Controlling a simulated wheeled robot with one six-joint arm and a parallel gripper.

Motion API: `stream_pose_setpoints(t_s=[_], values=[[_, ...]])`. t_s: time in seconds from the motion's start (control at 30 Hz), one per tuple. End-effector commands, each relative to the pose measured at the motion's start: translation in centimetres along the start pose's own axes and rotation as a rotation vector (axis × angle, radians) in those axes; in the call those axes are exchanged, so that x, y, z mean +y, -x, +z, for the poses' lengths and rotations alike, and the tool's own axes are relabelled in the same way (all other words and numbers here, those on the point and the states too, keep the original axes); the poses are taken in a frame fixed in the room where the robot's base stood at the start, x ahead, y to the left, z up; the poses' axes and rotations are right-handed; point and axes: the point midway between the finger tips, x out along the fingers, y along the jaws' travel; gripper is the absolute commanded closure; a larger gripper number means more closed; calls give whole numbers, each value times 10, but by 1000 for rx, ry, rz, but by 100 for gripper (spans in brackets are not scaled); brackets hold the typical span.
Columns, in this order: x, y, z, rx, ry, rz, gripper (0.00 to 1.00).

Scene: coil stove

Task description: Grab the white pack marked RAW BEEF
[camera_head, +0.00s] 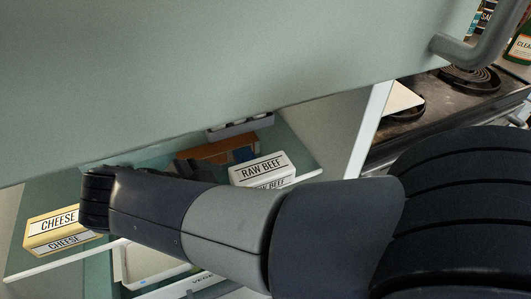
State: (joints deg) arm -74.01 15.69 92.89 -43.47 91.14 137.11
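The white pack marked RAW BEEF (262,168) lies on a shelf near the middle of the view. Its top label is readable, and my arm covers part of its lower front. My arm reaches in from the right and crosses in front of the shelf to a dark wrist joint at the left. Dark parts that seem to be my gripper (200,168) show just above the forearm, left of the pack. The forearm hides most of them, so I cannot tell the finger opening or any contact with the pack.
A yellow CHEESE pack (58,230) sits at the lower left. A brown item (222,150) and a grey tray (240,126) lie behind the beef. A large green panel (200,60) fills the top. A coil stove (470,80) stands at the right.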

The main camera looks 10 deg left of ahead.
Motion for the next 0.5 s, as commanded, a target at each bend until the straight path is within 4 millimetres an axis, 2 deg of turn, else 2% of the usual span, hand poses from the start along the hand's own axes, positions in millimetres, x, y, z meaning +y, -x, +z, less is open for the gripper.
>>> stream_pose_setpoints(t_s=[0.2, 0.5], values=[[-9, -31, -28, 2, -3, 4, 4], [-15, -47, -41, 0, -1, 1, 4]])
